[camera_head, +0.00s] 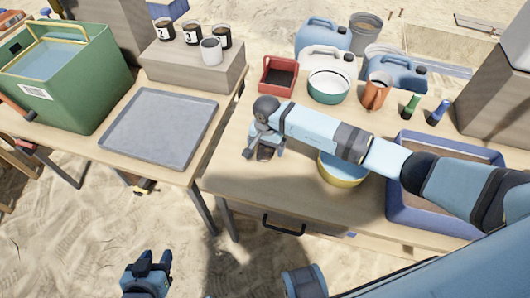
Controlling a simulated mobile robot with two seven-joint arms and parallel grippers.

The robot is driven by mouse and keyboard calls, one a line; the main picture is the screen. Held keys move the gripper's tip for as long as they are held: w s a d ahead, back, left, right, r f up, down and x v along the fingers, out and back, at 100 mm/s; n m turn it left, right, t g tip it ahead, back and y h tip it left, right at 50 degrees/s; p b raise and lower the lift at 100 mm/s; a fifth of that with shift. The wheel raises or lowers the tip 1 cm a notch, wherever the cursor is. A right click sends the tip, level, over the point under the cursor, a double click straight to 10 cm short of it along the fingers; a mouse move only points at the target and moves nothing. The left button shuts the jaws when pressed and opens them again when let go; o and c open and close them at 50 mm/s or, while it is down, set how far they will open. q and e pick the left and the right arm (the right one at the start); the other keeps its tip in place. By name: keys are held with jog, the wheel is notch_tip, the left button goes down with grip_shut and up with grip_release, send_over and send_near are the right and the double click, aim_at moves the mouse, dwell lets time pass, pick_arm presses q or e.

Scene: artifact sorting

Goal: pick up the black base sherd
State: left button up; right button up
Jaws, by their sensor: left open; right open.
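A small dark piece (265,154), which looks like the black base sherd, lies on the right-hand table near its left end. My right gripper (264,150) reaches in from the right and points down right over it. Its fingers are open around or just above the piece; I cannot tell whether they touch it. The gripper hides part of the piece. My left gripper (148,266) is open and empty, low in the picture, over the sand in front of the tables.
My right arm crosses above a yellow bowl (343,174) and a blue sand-filled tray (400,212). Behind stand a red bin (279,75), a green-white bowl (328,86) and an orange jug (376,92). The left table holds a grey tray (160,127) and green crate (90,95).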

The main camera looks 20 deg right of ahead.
aim_at(267, 147)
jog(key=shift+f, duration=0.15)
jog(key=c, duration=1)
notch_tip(267, 147, up, 20)
jog(key=shift+p, duration=0.55)
